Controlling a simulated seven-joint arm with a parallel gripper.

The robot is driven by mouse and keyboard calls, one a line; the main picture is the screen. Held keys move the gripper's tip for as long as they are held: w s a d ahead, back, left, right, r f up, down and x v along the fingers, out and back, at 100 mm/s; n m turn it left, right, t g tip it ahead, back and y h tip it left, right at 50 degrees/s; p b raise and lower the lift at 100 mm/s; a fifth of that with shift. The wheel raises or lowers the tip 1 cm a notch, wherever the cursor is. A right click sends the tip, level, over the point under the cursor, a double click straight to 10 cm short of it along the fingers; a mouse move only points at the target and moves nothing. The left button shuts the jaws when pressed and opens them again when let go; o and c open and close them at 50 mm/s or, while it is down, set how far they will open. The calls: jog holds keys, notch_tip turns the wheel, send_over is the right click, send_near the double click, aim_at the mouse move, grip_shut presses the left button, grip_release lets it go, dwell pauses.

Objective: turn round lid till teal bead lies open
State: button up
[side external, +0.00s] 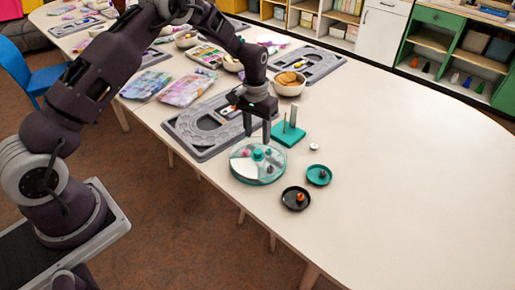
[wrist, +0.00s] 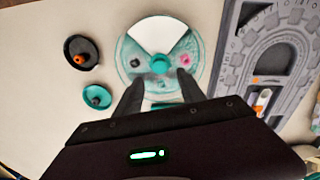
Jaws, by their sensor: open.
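The round case (side external: 258,180) stands on the table with a clear teal-tinted lid (wrist: 133,41). A teal knob (side external: 257,154) is at the lid's centre; it also shows in the wrist view (wrist: 160,63). A white wedge (wrist: 157,36) on the case, on its far side from my gripper in the wrist view, shows no bead. A dark bead (wrist: 135,63) and a pink bead (wrist: 185,60) lie on either side of the knob. I cannot make out a teal bead apart from the knob. My gripper (side external: 258,135) is open and empty, above and beside the case, apart from the knob.
A teal dish (side external: 319,182) with a dark bead and a black dish (side external: 296,206) with an orange bead stand beside the case. A teal peg stand (side external: 289,138) and a grey bead board (side external: 185,127) are close behind. The table's right side is clear.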

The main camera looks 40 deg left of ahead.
aim_at(258, 151)
notch_tip(258, 151, down, 7)
jog(key=shift+r, duration=0.2)
jog(key=shift+c, duration=0.2)
grip_shut()
jog(key=shift+d, duration=0.1)
dwell(1.1)
